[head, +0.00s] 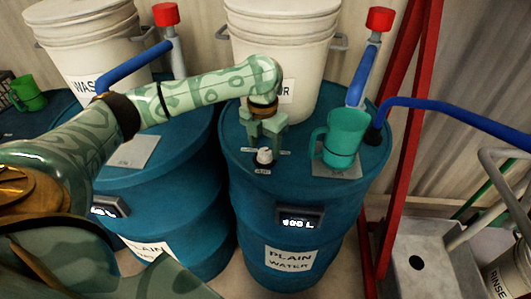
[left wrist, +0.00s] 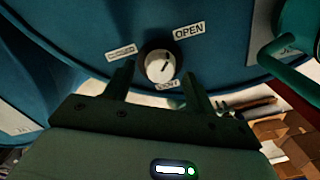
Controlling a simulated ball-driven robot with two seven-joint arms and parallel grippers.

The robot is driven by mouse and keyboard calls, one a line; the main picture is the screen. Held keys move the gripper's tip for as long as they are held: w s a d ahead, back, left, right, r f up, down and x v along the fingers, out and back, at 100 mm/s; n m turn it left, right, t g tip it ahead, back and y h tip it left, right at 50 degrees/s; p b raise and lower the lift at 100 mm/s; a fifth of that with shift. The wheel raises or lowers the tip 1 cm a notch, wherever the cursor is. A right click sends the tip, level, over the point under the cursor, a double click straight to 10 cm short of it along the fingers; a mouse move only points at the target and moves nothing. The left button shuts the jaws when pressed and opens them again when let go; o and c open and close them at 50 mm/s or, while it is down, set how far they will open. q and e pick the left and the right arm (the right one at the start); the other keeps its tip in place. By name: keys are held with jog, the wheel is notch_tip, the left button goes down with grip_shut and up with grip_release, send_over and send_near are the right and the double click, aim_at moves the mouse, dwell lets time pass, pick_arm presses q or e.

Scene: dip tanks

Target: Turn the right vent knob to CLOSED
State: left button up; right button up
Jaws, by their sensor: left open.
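The right vent knob (head: 264,156) is a small white knob on a black base, on top of the right blue drum marked PLAIN WATER (head: 290,258). In the left wrist view, the knob (left wrist: 157,65) shows with an OPEN label (left wrist: 188,31) at its upper right and a smaller, hard-to-read label (left wrist: 120,50) at its left. A dark mark on the knob seems to slant toward the OPEN side. My left gripper (head: 265,139) is open, pointing down just above the knob. Its fingertips (left wrist: 158,80) stand apart, one on each side of the knob. My right gripper is out of view.
A green mug (head: 346,137) stands on a plate right of the knob. A white bucket (head: 284,50) stands behind it. Blue pipes (head: 362,75) and a red post (head: 398,110) are at the right. Another blue drum (head: 165,195) stands at the left, under my arm.

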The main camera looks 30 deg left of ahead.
pick_arm(q)
jog(key=shift+f, duration=0.9)
